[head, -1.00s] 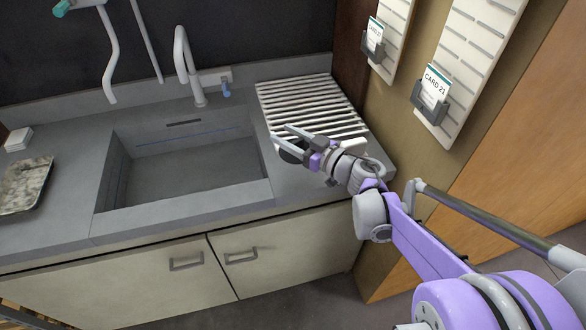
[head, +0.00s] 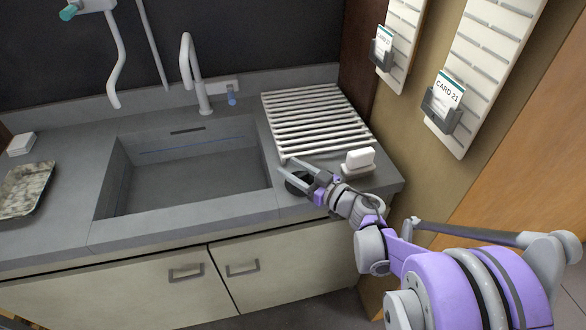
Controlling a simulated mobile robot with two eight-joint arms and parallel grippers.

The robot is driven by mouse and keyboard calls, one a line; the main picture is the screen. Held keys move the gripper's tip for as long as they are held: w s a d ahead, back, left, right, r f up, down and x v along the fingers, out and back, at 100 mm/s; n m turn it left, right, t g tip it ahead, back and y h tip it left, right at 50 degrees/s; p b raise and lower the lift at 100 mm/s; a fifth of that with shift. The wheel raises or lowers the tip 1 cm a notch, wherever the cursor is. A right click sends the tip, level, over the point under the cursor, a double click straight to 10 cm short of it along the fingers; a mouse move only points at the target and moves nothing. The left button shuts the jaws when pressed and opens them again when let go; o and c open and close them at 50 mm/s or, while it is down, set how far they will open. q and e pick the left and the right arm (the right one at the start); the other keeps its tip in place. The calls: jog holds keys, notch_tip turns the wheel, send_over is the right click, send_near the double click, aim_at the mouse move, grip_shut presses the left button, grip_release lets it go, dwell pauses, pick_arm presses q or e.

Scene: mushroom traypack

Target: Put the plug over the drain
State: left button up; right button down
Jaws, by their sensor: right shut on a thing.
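The sink (head: 190,180) is a grey rectangular basin in the counter. I cannot make out the drain in it. My right gripper (head: 286,166) is over the counter just right of the sink's right rim. A dark round thing, which looks like the plug (head: 297,184), is at its fingers. The gripper is shut on it. The fingers partly cover the plug, and I cannot tell if it still touches the counter. My left gripper is not in view.
A white slatted rack (head: 315,118) lies behind the gripper. A white block (head: 359,158) stands on a small grey holder to its right. A tap (head: 188,70) rises behind the sink. A speckled tray (head: 25,190) lies at the left. The basin looks empty.

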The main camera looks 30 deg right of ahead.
jog(key=shift+c, duration=1.6)
grip_release()
